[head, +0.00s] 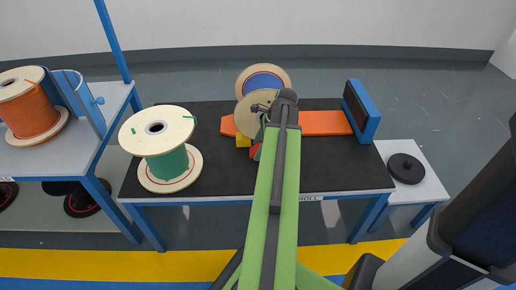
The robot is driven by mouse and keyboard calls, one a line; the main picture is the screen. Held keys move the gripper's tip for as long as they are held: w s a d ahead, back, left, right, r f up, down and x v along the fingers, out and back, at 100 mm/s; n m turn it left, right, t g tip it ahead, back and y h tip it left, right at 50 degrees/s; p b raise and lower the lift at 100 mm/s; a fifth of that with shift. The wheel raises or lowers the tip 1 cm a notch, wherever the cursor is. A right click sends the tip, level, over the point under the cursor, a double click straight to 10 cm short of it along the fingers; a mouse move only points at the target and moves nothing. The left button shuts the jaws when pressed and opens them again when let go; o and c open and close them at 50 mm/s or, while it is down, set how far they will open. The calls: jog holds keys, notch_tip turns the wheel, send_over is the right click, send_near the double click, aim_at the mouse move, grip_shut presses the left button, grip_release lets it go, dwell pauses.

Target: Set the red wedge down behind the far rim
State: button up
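A small red piece, which looks like the red wedge (256,153), shows on the dark tabletop at the left edge of my arm, partly hidden by it. A reel stands on its edge behind it, with a pale near rim (252,108) and a far rim (262,69) beyond. A yellow block (243,141) sits at the foot of the near rim. My gripper (262,108) is in front of the near rim, mostly hidden by my arm. I cannot tell whether its fingers are open or shut, or whether they touch anything. The floor of the table behind the far rim is hidden.
An orange board (324,123) runs right from the reel to a blue upright frame (362,110). A green-wound spool (167,166) stands upright on the table's left. A side table (88,128) at left holds an orange spool (32,115). A black disc (406,168) lies on a white stand.

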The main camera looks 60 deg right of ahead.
jog(key=p+v, duration=1.1)
jog(key=v, duration=0.1)
jog(key=shift+r+p, duration=0.3)
jog(key=shift+o, duration=0.4)
jog(key=p+v, duration=0.5)
jog(key=b+x, duration=0.8)
jog(key=s+b+x, duration=0.1)
jog(key=b+x, duration=0.2)
jog(key=x, duration=0.1)
jog(key=shift+d+f+b, duration=0.1)
jog(key=shift+f+b, duration=0.1)
jog(key=shift+b, duration=0.2)
jog(key=shift+w+f, duration=0.2)
jog(key=shift+f, duration=0.05)
